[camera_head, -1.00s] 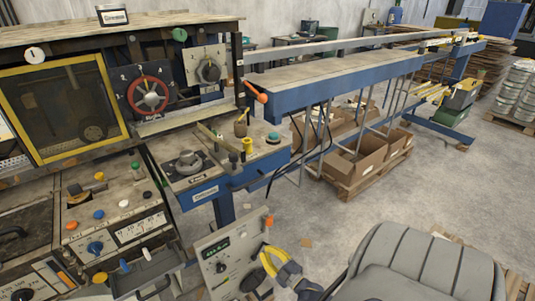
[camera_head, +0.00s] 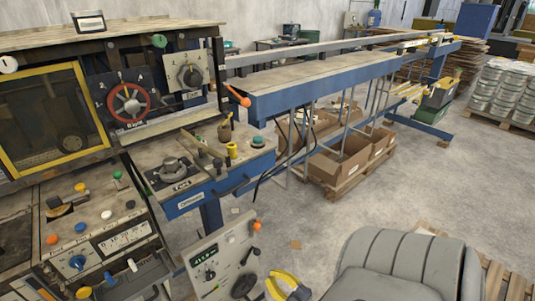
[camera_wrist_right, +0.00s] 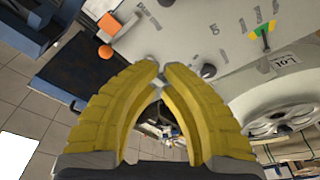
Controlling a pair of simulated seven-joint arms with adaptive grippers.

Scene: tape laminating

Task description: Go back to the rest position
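My right gripper (camera_head: 272,287) shows at the bottom edge of the head view, with one yellow finger clear and the rest partly cut off by the frame. It is just right of a pale control panel (camera_head: 208,275) with a small display and knobs. In the right wrist view, the two yellow fingers of the gripper (camera_wrist_right: 160,68) come together at the tips, with nothing held between them. A pale panel with small knobs (camera_wrist_right: 208,71) lies beyond the tips. My left gripper is out of view.
A grey seat (camera_head: 400,262) is right of the gripper. A machine with a red handwheel (camera_head: 127,103) and a button console (camera_head: 100,222) stands at left. A blue-framed conveyor (camera_head: 320,85) runs toward the back, with cardboard boxes (camera_head: 340,163) beneath.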

